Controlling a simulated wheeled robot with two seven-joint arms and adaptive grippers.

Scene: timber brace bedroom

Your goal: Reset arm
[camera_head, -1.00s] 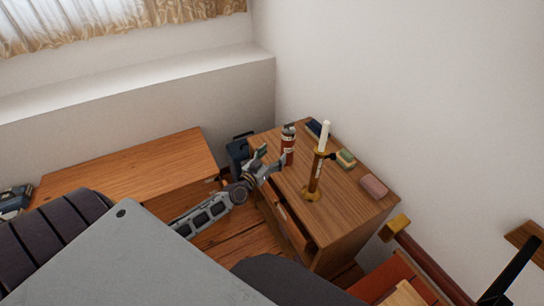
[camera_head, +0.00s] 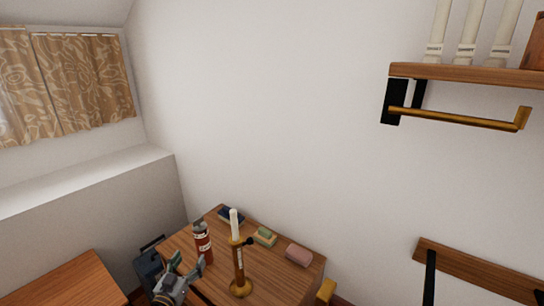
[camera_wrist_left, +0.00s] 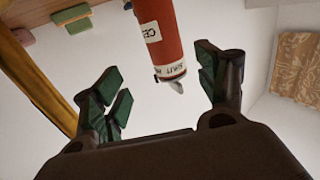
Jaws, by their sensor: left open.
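My left gripper (camera_head: 176,275) is at the bottom of the head view, at the near left side of a small wooden cabinet (camera_head: 205,283). It is open and empty, with its green-padded fingers spread. A red canister with a white label (camera_head: 203,243) stands upright on the cabinet, just beyond the fingers. In the left wrist view the canister (camera_wrist_left: 160,40) shows beyond and between the open fingers (camera_wrist_left: 165,95), apart from them. My right gripper is not in view.
A brass candlestick (camera_head: 240,270) with a white candle stands right of the canister. A dark blue item (camera_head: 231,215), a green-yellow block (camera_head: 265,237) and a pink block (camera_head: 299,256) lie along the cabinet's back. A wall shelf (camera_head: 460,73) with a brass rail (camera_head: 455,118) is upper right.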

